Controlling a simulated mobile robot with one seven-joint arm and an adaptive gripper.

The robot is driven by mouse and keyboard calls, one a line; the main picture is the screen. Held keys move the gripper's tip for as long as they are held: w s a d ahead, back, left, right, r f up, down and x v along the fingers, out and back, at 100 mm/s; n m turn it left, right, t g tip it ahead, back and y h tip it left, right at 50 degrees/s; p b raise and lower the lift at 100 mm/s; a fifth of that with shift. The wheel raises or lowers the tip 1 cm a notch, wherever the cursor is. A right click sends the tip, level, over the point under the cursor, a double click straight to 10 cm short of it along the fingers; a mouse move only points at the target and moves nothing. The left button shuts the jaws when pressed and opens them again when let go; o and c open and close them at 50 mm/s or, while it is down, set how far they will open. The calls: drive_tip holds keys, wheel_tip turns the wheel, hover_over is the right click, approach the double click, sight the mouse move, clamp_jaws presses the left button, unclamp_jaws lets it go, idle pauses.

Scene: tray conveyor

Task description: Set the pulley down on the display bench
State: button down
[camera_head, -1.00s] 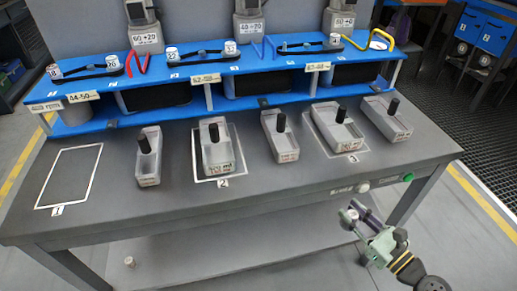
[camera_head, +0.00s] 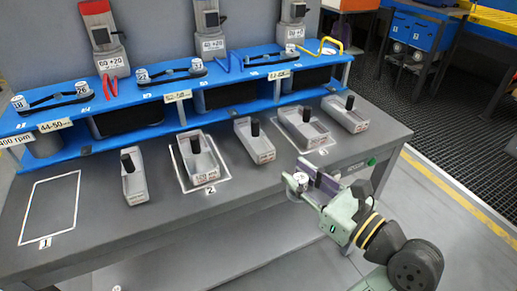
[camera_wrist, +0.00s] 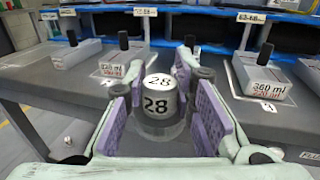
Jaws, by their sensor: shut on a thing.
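The pulley (camera_wrist: 159,97) is a small light-grey cylinder marked 28 on its top and side. It sits upright between the purple pads of my gripper (camera_wrist: 160,115) in the wrist view. In the head view my gripper (camera_head: 311,180) is shut on the pulley (camera_head: 299,179), in front of the front edge of the grey display bench (camera_head: 255,187) at the right. The bench top has white outlined rectangles numbered 1, 2 and 3; rectangle 1 (camera_head: 50,209) is empty.
Several grey boxes with black knobs stand on the bench, such as one inside rectangle 2 (camera_head: 199,161). A blue shelf (camera_head: 110,117) runs along the back with belts and numbered pulleys. A green button (camera_head: 371,162) is on the bench's front right.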

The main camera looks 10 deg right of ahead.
drive_tip(key=w+d, duration=0.1)
drive_tip(key=w, duration=0.4)
drive_tip(key=w+d+f, duration=0.1)
drive_tip(key=w, duration=0.4)
drive_tip(key=w+d, duration=0.1)
drive_tip(key=w, duration=0.4)
drive_tip(key=shift+w+f+p, duration=0.2)
drive_tip(key=shift+p, duration=0.2)
drive_tip(key=shift+f, duration=1.8)
drive_tip(key=shift+d+f, duration=0.1)
drive_tip(key=c, duration=1.3)
unclamp_jaws()
drive_tip(key=shift+f, duration=0.1)
drive_tip(key=shift+c, duration=0.2)
drive_tip(key=v, duration=1.2)
drive_tip(key=shift+b, duration=0.45)
